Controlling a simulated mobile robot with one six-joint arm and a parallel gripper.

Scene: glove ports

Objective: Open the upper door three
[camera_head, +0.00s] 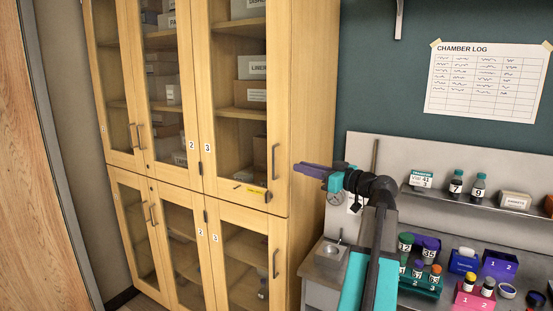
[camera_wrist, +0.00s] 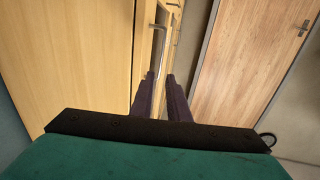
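The upper door three (camera_head: 235,178) is a wood-framed glass door, marked 3, at the right of the tall cabinet. It looks closed. Its grey vertical bar handle (camera_head: 275,160) is at the right edge of the door. In the wrist view, a bar handle (camera_wrist: 158,45) stands ahead of the fingertips. My gripper (camera_head: 298,168) has purple fingers and is to the right of the handle, in front of the cabinet's side. In the wrist view my gripper (camera_wrist: 160,76) is open, with an empty gap between the fingers. The handle is not between them.
A yellow tag (camera_head: 257,190) is on the door's bottom rail. Lower door three (camera_head: 245,265) is below, with its own handle (camera_head: 275,263). To the right, a shelf (camera_head: 470,205) with bottles and a bench with coloured racks (camera_head: 420,280) flank my arm. A wooden door (camera_head: 35,160) is far left.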

